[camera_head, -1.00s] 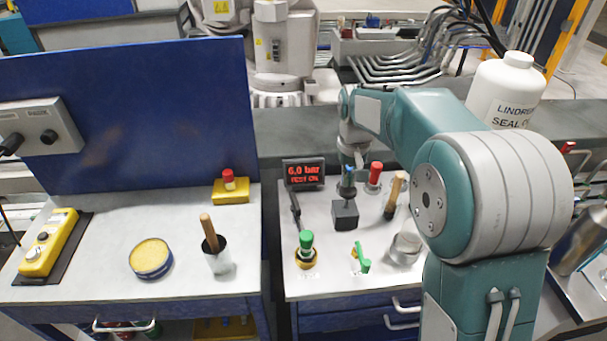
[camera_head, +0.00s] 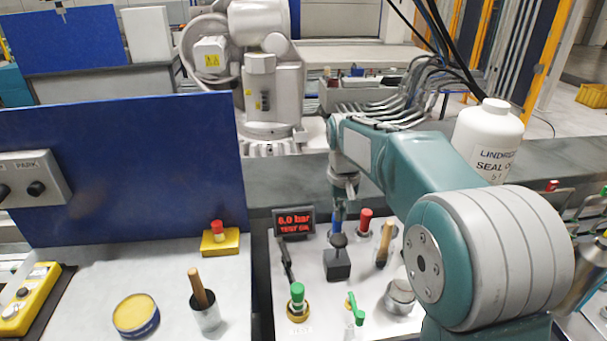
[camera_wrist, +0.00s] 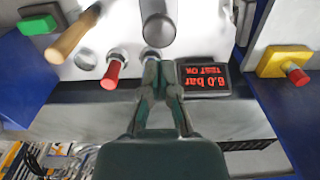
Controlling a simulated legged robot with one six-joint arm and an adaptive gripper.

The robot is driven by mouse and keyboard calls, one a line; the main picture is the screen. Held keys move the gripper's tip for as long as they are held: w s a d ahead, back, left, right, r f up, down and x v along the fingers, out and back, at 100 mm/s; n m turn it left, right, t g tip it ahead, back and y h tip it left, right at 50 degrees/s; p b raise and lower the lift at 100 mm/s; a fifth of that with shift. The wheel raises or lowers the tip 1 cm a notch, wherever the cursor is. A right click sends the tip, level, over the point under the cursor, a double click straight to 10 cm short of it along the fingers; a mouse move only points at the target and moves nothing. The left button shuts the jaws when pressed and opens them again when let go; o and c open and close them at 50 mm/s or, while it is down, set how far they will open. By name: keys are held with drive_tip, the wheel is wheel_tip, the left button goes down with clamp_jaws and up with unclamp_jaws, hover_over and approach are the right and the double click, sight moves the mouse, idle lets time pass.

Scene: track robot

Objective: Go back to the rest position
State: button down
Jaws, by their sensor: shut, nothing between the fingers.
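My gripper (camera_wrist: 160,68) is shut and empty in the wrist view, its two fingers together above the panel. In the head view my gripper hangs from the arm over the back of the white bench top (camera_head: 300,262), behind the dark block with a round knob (camera_head: 337,262). The display (camera_head: 294,222) reads "6.0 bar TEST OK" and also shows upside down beside the fingers in the wrist view (camera_wrist: 202,78). A red-handled part (camera_head: 365,220) stands to the right of the gripper. Whether the fingertips touch anything is unclear.
A green-topped knob (camera_head: 297,295), a green lever (camera_head: 356,312) and a wooden handle (camera_head: 384,240) stand on the bench. A white bottle (camera_head: 488,140) is behind my arm. A blue panel (camera_head: 120,170) rises at left.

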drive_tip(key=s+d+r+t, duration=0.1)
drive_tip(key=s+d+r, duration=0.1)
drive_tip(key=s, duration=0.3)
drive_tip(key=s+d+r+m+t, duration=0.1)
drive_tip(key=s+d+r, duration=0.2)
drive_tip(key=s, duration=0.1)
drive_tip(key=s+d+r+t, duration=0.1)
drive_tip(key=s+d+r, duration=0.1)
drive_tip(key=s, duration=0.3)
drive_tip(key=s+d+f+t, duration=0.1)
drive_tip(key=s+d+f, duration=0.1)
drive_tip(key=s, duration=0.5)
drive_tip(key=s+d+f+m+t, duration=0.1)
drive_tip(key=s, duration=0.6)
drive_tip(key=shift+d+f+t, duration=0.3)
drive_tip(key=shift+d+f, duration=0.1)
